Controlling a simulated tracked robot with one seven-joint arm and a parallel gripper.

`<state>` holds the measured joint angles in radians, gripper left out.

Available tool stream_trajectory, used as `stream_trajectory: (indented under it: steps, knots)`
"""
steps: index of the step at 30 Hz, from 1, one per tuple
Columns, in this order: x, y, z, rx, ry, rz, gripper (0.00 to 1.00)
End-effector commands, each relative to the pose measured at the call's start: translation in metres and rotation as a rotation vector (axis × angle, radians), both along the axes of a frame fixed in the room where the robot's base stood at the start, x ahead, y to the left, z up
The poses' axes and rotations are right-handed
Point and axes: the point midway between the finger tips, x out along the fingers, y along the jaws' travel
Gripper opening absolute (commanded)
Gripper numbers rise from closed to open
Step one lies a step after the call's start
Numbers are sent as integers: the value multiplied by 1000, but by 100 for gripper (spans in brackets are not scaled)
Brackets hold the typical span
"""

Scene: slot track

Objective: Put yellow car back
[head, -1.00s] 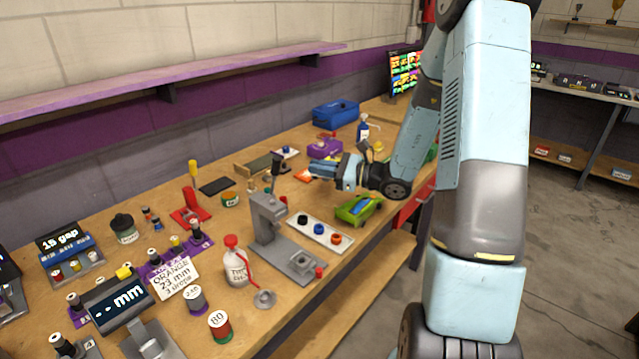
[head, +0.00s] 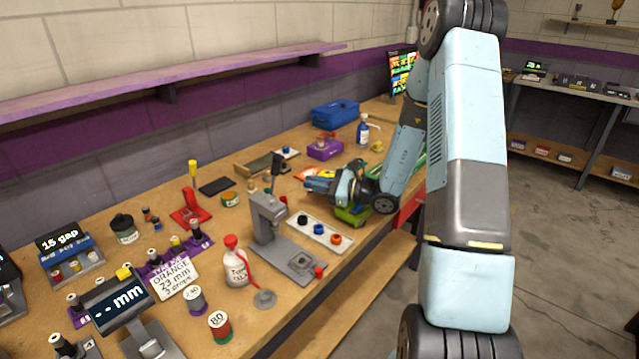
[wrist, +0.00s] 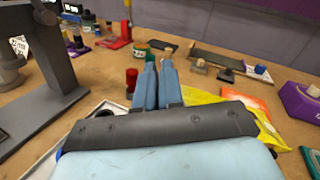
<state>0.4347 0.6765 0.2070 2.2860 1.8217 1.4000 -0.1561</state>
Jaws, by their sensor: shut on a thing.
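My gripper (head: 312,186) reaches left, low over the bench, above and behind the white tray. In the wrist view its two blue fingers (wrist: 158,84) lie close together. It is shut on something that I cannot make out. A yellow shape (wrist: 268,128) lies right of the fingers, partly hidden by the gripper body; I cannot tell whether it is the yellow car. A green car (head: 352,215) stands on the bench below my wrist, partly covered by it.
An orange packet (wrist: 243,90) lies beside the yellow shape. A purple box (head: 325,149) and spray bottle (head: 363,130) stand farther back.

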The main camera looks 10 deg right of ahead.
Motion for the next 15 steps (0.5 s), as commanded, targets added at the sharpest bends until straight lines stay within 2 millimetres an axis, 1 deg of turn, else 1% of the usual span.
stream_trajectory:
  steps: [15]
  knots:
    - [0,0,-11,1,1,0,0]
